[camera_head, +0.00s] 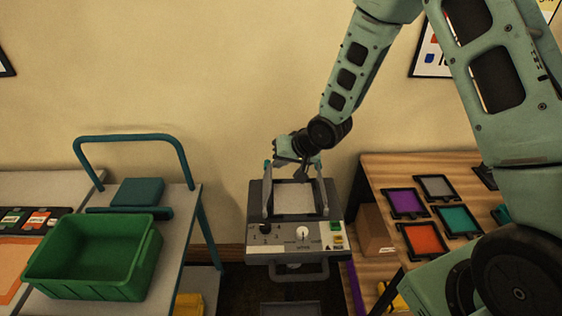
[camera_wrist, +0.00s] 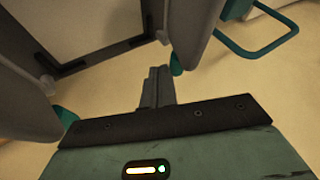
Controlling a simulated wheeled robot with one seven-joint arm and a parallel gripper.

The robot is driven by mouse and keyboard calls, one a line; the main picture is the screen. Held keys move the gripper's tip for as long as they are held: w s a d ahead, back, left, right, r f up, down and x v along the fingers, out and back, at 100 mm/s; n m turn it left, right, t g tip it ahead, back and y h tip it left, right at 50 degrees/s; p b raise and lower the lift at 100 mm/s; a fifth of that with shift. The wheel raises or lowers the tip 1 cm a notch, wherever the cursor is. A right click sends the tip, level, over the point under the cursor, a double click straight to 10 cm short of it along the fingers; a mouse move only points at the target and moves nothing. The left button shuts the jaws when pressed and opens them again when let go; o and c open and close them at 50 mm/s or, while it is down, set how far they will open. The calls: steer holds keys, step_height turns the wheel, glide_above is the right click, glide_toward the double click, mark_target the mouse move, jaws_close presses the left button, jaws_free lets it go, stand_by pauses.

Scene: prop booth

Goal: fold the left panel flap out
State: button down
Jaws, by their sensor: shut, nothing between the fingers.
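The grey control box (camera_head: 258,228) stands between the cart and the wooden table. Its left panel flap (camera_head: 267,192) stands upright along the left side of a pale panel (camera_head: 294,199). The right flap (camera_head: 321,192) also stands upright. My gripper (camera_head: 303,172) is above the box, between the tops of the two flaps. In the wrist view my gripper (camera_wrist: 156,80) is shut and empty. There the left flap (camera_wrist: 188,28), with a teal tip, is close beside the fingers; I cannot tell whether they touch. The right flap (camera_wrist: 20,85) is at the left edge.
A cart with a teal handle (camera_head: 130,141) and a green bin (camera_head: 95,257) stands left of the box. A wooden table (camera_head: 400,163) with coloured framed tiles and a brown box (camera_head: 374,228) is on the right. The wall is close behind.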

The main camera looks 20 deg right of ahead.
steer(key=shift+w+a+r+h+b, duration=0.1)
steer(key=shift+a+r+h+b, duration=0.2)
steer(key=shift+h, duration=0.2)
